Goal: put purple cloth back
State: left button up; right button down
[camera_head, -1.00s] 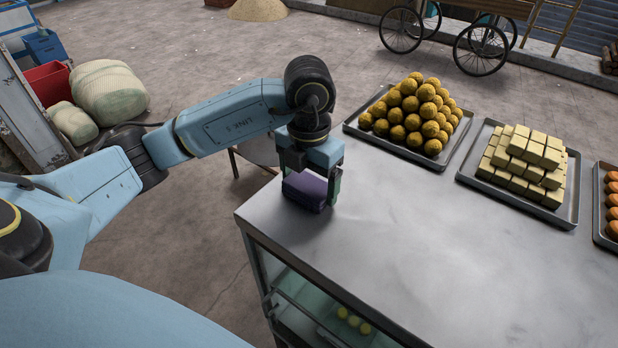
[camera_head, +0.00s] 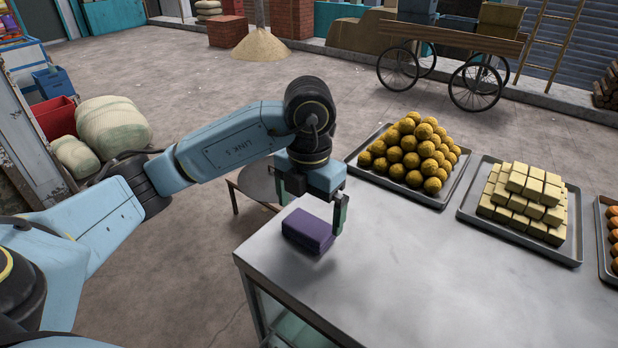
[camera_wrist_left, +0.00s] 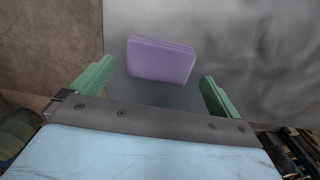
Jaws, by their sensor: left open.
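The purple cloth (camera_head: 308,231), a folded block, lies on the metal table (camera_head: 400,270) near its left corner. It also shows in the left wrist view (camera_wrist_left: 160,61), beyond and between the two green fingers. My left gripper (camera_head: 311,218) is open above and just behind the cloth, with fingers spread wide. In the left wrist view the gripper (camera_wrist_left: 155,88) is empty, and the cloth is apart from both fingers. My right gripper is in neither view.
Trays of round yellow sweets (camera_head: 413,153), pale stacked blocks (camera_head: 524,203) and orange sweets (camera_head: 613,238) stand along the table's far side. The table's left edge is close to the cloth. A small round table (camera_head: 258,184) stands on the floor behind. The table's front middle is clear.

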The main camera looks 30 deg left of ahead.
aim_at(309, 223)
pick_arm(q)
notch_tip(309, 223, up, 9)
jog(key=shift+f+p, duration=0.15)
jog(key=shift+p, duration=0.2)
dwell(0.5)
